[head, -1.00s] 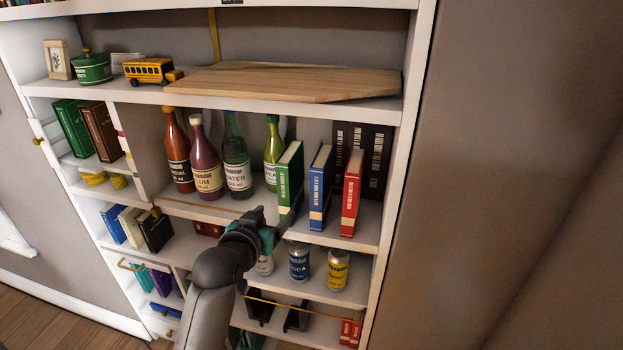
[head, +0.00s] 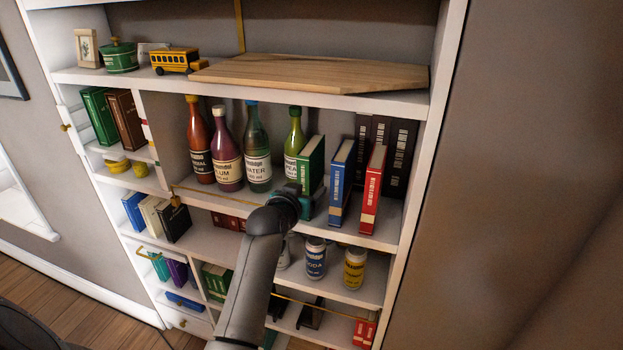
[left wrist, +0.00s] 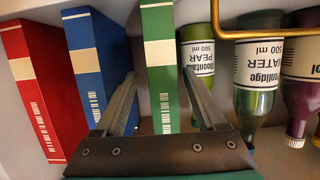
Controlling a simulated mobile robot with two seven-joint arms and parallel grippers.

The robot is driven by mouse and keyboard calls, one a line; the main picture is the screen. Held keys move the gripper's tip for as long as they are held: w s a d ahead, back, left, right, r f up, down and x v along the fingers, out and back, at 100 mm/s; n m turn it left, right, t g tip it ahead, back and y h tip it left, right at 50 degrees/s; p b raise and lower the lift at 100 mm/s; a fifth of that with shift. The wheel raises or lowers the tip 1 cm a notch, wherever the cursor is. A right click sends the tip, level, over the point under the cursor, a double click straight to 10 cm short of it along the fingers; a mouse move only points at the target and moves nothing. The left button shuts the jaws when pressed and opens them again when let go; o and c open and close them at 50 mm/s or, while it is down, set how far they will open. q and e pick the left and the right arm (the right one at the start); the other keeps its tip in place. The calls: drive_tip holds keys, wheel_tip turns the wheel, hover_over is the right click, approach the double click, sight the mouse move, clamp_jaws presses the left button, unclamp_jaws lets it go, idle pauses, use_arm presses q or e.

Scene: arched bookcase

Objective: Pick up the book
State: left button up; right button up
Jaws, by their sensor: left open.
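A green book (head: 312,165) stands upright on the middle shelf, with a blue book (head: 341,182) and a red book (head: 373,190) to its right. My left gripper (head: 306,203) is at the lower front of the green book. In the left wrist view, which is upside down, my left gripper (left wrist: 158,75) is open, with one finger on each side of the green book (left wrist: 159,60). The blue book (left wrist: 97,60) is beside one finger and a green bottle (left wrist: 197,50) beside the other. I cannot tell whether the fingers touch the book. My right gripper is not in view.
Several bottles (head: 227,165) stand left of the green book, and dark books (head: 398,155) stand behind the red one. A wooden board (head: 310,73) lies on the shelf above. Cans (head: 354,268) stand on the shelf below. A gold bar (left wrist: 262,33) runs near the bottles.

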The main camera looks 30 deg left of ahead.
use_arm(q)
drive_tip(key=shift+a+b+x, duration=0.1)
drive_tip(key=shift+b+x, duration=0.2)
drive_tip(key=shift+x, duration=0.9)
drive_tip(key=shift+a+b+x, duration=0.15)
drive_tip(key=shift+b+x, duration=0.1)
drive_tip(key=shift+x, duration=1)
drive_tip(key=shift+r, duration=0.15)
drive_tip(key=shift+s, duration=0.1)
clamp_jaws()
drive_tip(key=shift+r, duration=0.1)
